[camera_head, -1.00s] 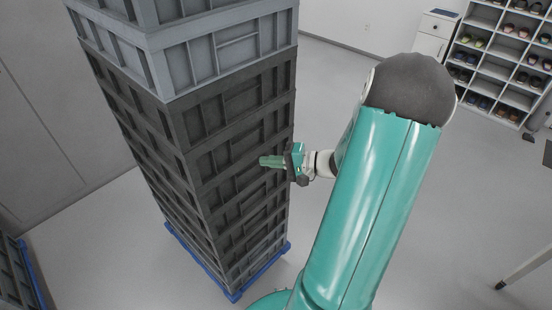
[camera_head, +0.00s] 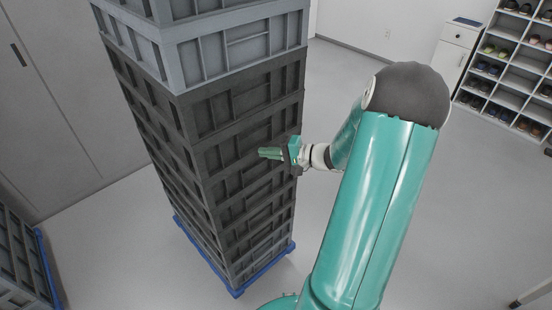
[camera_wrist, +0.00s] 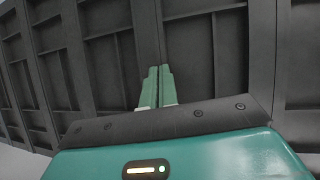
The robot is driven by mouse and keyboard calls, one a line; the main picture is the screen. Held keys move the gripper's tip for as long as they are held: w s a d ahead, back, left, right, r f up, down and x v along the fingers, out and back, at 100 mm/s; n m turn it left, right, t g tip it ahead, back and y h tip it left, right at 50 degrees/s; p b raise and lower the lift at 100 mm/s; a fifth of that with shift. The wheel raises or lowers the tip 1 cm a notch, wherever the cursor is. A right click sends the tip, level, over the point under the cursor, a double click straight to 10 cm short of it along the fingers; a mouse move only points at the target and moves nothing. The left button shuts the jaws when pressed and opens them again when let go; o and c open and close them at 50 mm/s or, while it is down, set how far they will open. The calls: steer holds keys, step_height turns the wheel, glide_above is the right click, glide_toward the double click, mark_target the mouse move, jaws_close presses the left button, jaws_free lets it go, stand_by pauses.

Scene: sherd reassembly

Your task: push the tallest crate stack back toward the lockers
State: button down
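The tallest crate stack (camera_head: 225,160) stands upright in the head view, left of my arm. It has dark grey crates below and lighter grey crates (camera_head: 225,50) on top, on a blue wheeled base (camera_head: 262,270); its top is cut off. My gripper (camera_head: 268,153) points at the stack's right-hand face about midway up. Its two green fingers lie together with nothing between them, as the wrist view (camera_wrist: 157,86) also shows. The fingertips are at or very near the ribbed crate wall (camera_wrist: 200,45); contact cannot be told. Tall grey doors with a dark handle, apparently the lockers (camera_head: 50,100), stand behind left.
Another grey crate stack (camera_head: 20,260) on a blue base is at the lower left. A white cabinet (camera_head: 455,45) and a shoe rack (camera_head: 510,65) stand at the back right. A table leg (camera_head: 530,292) shows at the lower right. The floor (camera_head: 450,200) right of my arm is clear.

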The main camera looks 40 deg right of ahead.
mark_target(273, 141)
steer(key=shift+w+a, duration=0.1)
steer(key=shift+w, duration=2.4)
steer(key=shift+w+d, duration=0.25)
steer(key=shift+d, duration=0.4)
steer(key=shift+w+d, duration=0.25)
steer(key=shift+d, duration=0.35)
steer(key=shift+s+d, duration=0.45)
steer(key=shift+d, duration=0.05)
steer(key=shift+f+v, duration=0.25)
steer(key=shift+v, duration=1.05)
steer(key=shift+d, duration=0.15)
